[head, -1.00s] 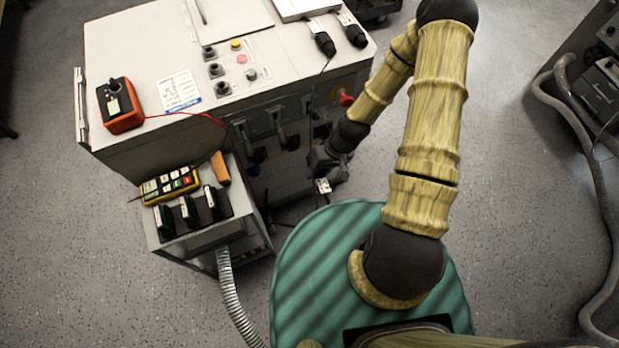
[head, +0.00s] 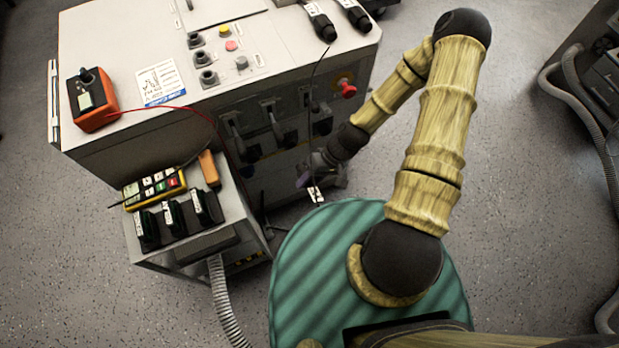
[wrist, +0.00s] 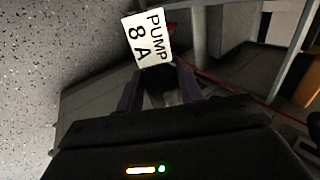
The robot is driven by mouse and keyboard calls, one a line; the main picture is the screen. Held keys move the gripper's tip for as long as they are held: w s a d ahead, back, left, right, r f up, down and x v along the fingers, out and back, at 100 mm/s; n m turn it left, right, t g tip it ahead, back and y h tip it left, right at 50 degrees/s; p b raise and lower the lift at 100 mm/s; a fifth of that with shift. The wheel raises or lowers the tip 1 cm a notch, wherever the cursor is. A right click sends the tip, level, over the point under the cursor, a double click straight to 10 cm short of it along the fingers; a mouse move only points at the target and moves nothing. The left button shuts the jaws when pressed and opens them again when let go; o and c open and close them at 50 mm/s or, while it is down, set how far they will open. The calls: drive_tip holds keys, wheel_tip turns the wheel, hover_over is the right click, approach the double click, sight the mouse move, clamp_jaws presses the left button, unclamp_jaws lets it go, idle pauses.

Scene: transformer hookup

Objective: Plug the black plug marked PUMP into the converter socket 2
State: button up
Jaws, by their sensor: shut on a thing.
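My gripper (wrist: 160,88) is shut on the dark plug (wrist: 162,76) that carries the tag; the plug is mostly hidden between the fingers. In the head view my gripper (head: 306,177) is low in front of the cabinet (head: 110,145), with the tag (head: 315,195) hanging below it. The cabinet front has a row of levers and dark sockets (head: 322,122), above and left of my gripper. I cannot read which socket is number 2.
A small cart (head: 240,215) stands left of my gripper, bearing a yellow meter (head: 155,187) and several dark upright blocks (head: 174,218). A grey hose (head: 228,305) runs down from it. A red knob (head: 348,90) juts from the cabinet. Open floor (head: 520,200) lies to the right.

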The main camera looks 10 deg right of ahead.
drive_tip(key=shift+w+a, duration=0.2)
drive_tip(key=shift+w, duration=0.65)
drive_tip(key=shift+w+a, duration=0.25)
drive_tip(key=shift+w, duration=0.55)
drive_tip(key=shift+w+a, duration=0.2)
drive_tip(key=shift+w, duration=0.65)
drive_tip(key=shift+w+a, duration=0.2)
drive_tip(key=shift+w, duration=0.2)
drive_tip(key=shift+r+p, duration=0.1)
drive_tip(key=shift+p, duration=0.3)
drive_tip(key=shift+w+a, duration=0.25)
drive_tip(key=shift+w, duration=0.5)
